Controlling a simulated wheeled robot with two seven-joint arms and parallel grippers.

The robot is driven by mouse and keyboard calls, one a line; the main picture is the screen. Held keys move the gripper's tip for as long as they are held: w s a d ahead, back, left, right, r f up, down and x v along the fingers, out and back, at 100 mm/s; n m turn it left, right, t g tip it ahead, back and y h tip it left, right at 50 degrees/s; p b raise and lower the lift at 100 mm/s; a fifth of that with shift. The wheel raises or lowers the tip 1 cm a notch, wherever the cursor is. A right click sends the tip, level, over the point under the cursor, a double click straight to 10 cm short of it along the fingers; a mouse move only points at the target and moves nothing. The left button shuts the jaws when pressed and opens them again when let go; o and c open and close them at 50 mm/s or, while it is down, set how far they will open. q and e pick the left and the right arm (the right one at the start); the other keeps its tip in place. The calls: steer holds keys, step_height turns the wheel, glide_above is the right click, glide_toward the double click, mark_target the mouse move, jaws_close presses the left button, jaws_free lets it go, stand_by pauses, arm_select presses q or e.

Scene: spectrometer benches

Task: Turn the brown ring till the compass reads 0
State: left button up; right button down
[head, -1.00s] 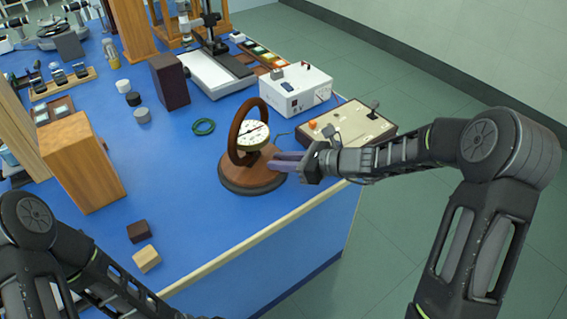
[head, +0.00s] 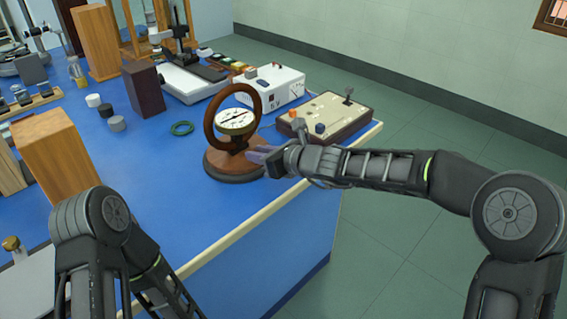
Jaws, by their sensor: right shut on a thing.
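The brown ring (head: 259,101) stands upright on a round brown wooden base (head: 222,170) near the bench's right edge. The compass (head: 236,119), a pale dial with a dark needle, sits inside the ring. The needle lies across the dial, but its scale is too small to read. My right gripper (head: 262,156) reaches in from the right and is shut on the brown ring low on its right side. Its fingers hide the exact contact. My left arm comes in at the lower left, and its gripper is out of view.
A white power box (head: 281,86) and a beige panel with knobs (head: 338,110) stand behind and right of the ring. A wooden block (head: 54,151) stands at the left. The bench front is clear.

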stand_by(0.3)
steer(key=c, duration=1.3)
jaws_free()
steer(key=v, duration=0.8)
steer(key=shift+a+p, duration=0.1)
steer(key=shift+p, duration=0.25)
